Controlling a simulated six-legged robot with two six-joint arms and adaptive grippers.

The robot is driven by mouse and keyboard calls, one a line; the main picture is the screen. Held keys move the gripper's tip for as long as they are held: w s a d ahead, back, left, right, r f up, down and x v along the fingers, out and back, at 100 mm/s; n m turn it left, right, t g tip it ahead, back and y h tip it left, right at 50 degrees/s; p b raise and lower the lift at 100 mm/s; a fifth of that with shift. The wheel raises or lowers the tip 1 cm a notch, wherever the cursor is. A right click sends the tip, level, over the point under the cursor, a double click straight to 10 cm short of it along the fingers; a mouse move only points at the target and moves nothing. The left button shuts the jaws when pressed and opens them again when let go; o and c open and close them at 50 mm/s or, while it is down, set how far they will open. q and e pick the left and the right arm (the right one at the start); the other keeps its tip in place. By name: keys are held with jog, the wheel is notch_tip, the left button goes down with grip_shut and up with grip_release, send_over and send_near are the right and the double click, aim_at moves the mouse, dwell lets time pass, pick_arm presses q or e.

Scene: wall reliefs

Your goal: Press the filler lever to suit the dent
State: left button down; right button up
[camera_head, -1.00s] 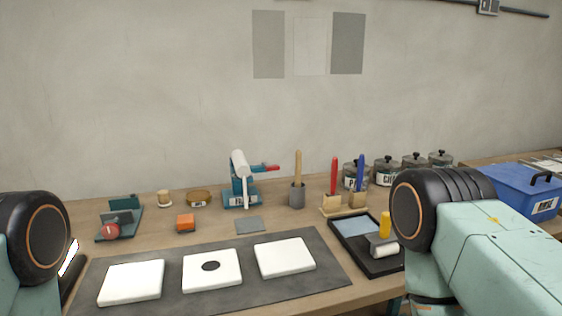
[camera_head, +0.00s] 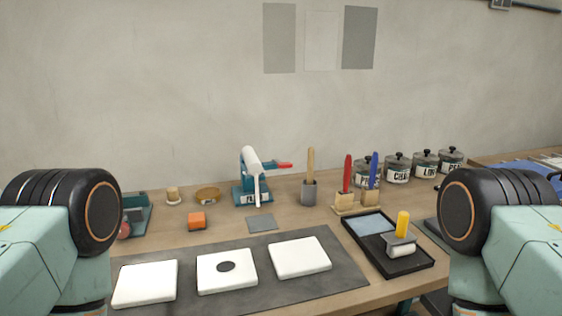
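The filler dispenser (camera_head: 251,181) stands at the back middle of the bench, with a teal base, a white tube and a red-ended lever (camera_head: 284,165) pointing right. A small grey plate (camera_head: 261,223) lies in front of it. My two arms show at the left and right edges, well apart from the dispenser. Neither gripper's fingers are visible.
A tray (camera_head: 422,265) with a yellow-handled roller stands at the right. A holder (camera_head: 357,206) carries red and blue handled tools. Bare bench lies beside the dispenser.

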jog(key=shift+w+d+f, duration=0.1)
jog(key=shift+w+d, duration=0.05)
jog(key=shift+w, duration=0.05)
jog(key=shift+c, duration=0.2)
